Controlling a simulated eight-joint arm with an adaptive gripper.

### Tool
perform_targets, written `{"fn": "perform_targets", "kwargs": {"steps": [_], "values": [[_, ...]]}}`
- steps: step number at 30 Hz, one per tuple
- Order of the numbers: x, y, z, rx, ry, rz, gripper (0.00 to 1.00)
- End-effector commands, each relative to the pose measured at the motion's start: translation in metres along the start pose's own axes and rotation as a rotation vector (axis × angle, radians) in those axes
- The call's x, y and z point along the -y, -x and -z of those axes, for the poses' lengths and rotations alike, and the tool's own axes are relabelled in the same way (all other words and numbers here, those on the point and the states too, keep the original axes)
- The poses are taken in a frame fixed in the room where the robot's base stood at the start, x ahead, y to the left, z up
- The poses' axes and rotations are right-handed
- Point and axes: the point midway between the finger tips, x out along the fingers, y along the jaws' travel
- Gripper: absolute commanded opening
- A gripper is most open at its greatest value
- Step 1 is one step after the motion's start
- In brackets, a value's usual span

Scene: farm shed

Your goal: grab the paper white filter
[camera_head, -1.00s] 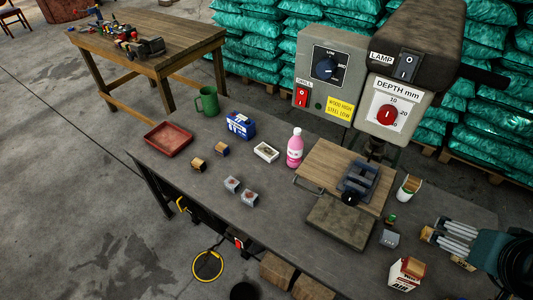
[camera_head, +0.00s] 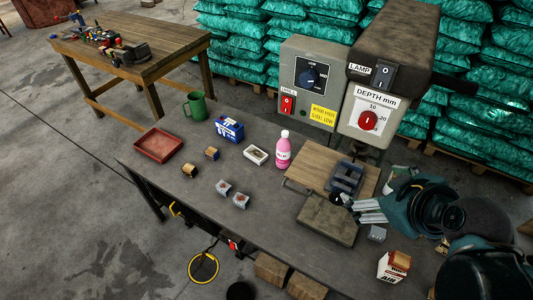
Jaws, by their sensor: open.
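I cannot tell for sure which thing is the paper white filter. A white carton marked "AIR" (camera_head: 392,268), with a brownish top, stands at the lower right of the bench. A white round container (camera_head: 396,183) stands right of the drill press, partly hidden by my arm. A small white open-topped box (camera_head: 256,154) lies left of the pink bottle. My gripper (camera_head: 354,207) reaches in from the right with its fingers pointing left, by the vise and the right edge of the wooden board. It is open, with nothing seen in it, above and left of the "AIR" carton.
The drill press (camera_head: 372,105) stands behind the wooden board (camera_head: 318,165) and the dark vise (camera_head: 346,177). The pink bottle (camera_head: 282,150), blue box (camera_head: 229,129), green mug (camera_head: 196,107), red tray (camera_head: 158,145) and several small blocks stand left. A small grey box (camera_head: 377,233) is below my gripper.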

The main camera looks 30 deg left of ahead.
Motion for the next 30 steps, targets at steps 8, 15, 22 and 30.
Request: {"fn": "perform_targets", "kwargs": {"steps": [8, 15, 22, 30], "values": [[0.04, -0.013, 0.063, -0.126, 0.322, 0.067, 0.84], [0.081, -0.023, 0.112, -0.234, 0.581, 0.112, 0.84], [0.127, -0.033, 0.157, -0.326, 0.798, 0.159, 0.84], [0.187, -0.041, 0.204, -0.429, 1.021, 0.215, 0.84]]}}
